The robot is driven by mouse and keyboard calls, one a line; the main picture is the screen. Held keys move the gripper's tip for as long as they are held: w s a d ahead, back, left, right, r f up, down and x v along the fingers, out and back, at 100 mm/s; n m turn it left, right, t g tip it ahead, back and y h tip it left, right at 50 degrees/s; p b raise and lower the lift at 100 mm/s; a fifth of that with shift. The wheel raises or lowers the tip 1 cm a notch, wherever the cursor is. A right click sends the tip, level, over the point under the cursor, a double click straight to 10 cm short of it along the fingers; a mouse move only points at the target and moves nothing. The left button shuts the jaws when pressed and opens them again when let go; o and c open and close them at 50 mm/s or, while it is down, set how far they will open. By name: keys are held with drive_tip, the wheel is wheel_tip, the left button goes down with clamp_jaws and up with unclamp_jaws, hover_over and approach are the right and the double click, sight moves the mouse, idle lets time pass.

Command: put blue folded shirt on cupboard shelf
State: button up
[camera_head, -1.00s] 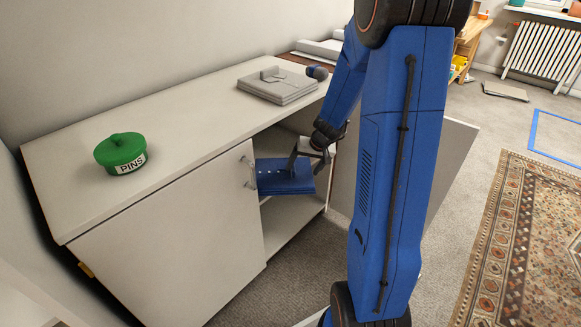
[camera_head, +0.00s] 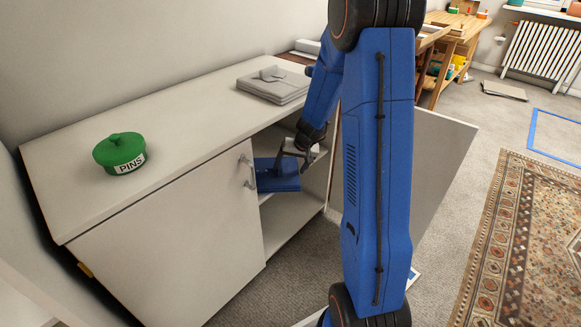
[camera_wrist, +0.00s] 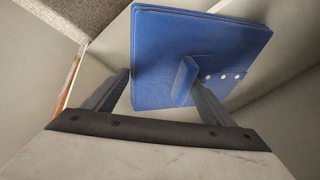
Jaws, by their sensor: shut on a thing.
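The blue folded shirt (camera_head: 277,176) is at the open right side of the white cupboard (camera_head: 170,225), partly inside the opening. In the wrist view the shirt (camera_wrist: 195,45) lies flat beyond my fingers, with a raised blue tab and a row of pale buttons. My gripper (camera_head: 288,158) is shut on the shirt; one finger meets the tab in the wrist view. The cupboard shelf (camera_head: 311,178) shows just beside and below the shirt. Whether the shirt touches the shelf cannot be told.
The open cupboard door (camera_head: 430,165) stands to the right of the opening, behind my arm. A green PINS pot (camera_head: 120,155) and a grey folded garment (camera_head: 272,85) are on the cupboard top. The left door, with its handle (camera_head: 248,172), is closed, close to the shirt.

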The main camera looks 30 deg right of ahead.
drive_tip(key=shift+f, duration=0.1)
drive_tip(key=o, duration=1.3)
drive_tip(key=shift+c, duration=0.2)
drive_tip(key=v, duration=1.2)
drive_tip(key=shift+d, duration=0.1)
